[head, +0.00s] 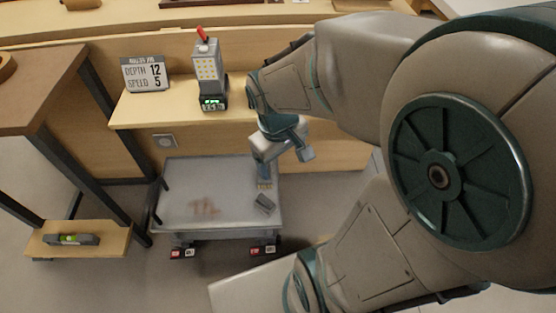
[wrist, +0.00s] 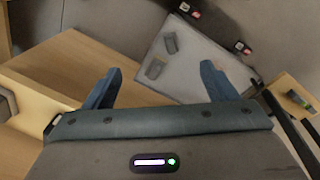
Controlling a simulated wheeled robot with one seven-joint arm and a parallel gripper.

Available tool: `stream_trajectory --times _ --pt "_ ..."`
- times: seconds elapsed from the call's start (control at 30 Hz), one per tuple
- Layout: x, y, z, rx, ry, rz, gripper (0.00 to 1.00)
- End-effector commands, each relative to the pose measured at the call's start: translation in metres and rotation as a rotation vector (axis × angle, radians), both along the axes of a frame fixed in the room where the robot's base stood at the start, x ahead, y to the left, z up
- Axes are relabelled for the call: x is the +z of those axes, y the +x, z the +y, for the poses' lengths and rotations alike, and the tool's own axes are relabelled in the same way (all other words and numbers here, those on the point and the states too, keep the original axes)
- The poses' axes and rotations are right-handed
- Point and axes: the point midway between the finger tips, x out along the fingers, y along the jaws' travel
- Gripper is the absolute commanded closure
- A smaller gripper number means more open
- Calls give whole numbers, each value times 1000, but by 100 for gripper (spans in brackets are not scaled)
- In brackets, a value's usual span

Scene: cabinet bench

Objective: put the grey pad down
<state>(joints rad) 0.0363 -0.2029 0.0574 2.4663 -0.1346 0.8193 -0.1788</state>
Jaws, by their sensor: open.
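The grey pad (head: 264,203) appears to be the dark block lying on the right part of the low cart's pale top (head: 185,185). In the wrist view two small grey blocks lie apart on the cart top, one farther (wrist: 170,43) and one nearer (wrist: 155,68); I cannot tell for sure which is the pad. My gripper (head: 284,164) is open above the cart's right back side. In the wrist view its blue fingers (wrist: 158,70) are spread wide with nothing held between them. In the head view a small yellowish piece shows just below one finger, partly hidden.
A reddish smudge (head: 205,208) marks the cart top. Behind, a wooden bench shelf holds a sign (head: 145,74) and a device with a lit display (head: 209,85). A level (head: 70,239) lies on a low wooden shelf at left. The cart top's left part is clear.

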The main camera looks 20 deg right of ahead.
Motion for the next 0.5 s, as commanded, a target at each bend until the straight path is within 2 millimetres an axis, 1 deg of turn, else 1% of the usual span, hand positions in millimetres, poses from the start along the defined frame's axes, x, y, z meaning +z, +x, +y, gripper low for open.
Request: stream_trajectory --times 0.03,0.1,0.2,0.3,0.5 --pt "9 -9 5 -68 31 -21 21" --pt "17 -18 11 -150 72 -34 21" --pt "24 -28 17 -227 113 -43 21" --pt "26 -32 20 -261 133 -46 21" --pt "27 -32 20 -269 136 -45 21"
